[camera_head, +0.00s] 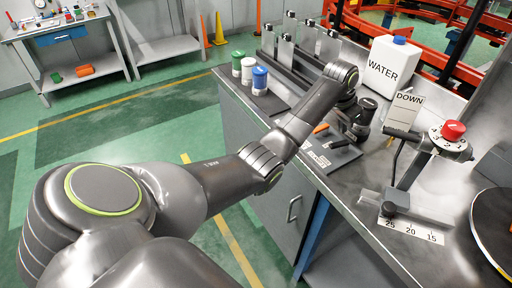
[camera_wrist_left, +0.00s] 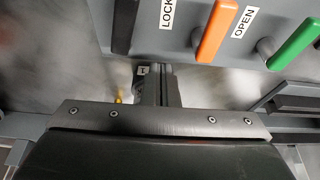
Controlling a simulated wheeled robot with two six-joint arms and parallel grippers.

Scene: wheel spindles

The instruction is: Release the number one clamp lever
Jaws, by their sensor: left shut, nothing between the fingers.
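The clamp panel (camera_head: 335,160) lies on the steel bench beside my left gripper (camera_head: 358,130). An orange lever (camera_head: 321,128) shows at the panel, and the wrist view shows it larger (camera_wrist_left: 215,32). A green lever (camera_wrist_left: 293,45) is to its right and a dark lever (camera_wrist_left: 125,25) to its left. Labels read LOCK (camera_wrist_left: 167,13) and OPEN (camera_wrist_left: 242,22). In the wrist view my left gripper (camera_wrist_left: 158,72) is shut and empty, below and left of the orange lever, apart from it. I cannot tell which lever is number one. My right gripper is not in view.
Green, white and blue pots (camera_head: 260,80) stand on the bench's left side. A white WATER container (camera_head: 388,66) stands at the back. A fixture with a red knob (camera_head: 452,130) and a DOWN sign (camera_head: 405,108) stands to the right, with a numbered scale (camera_head: 410,231).

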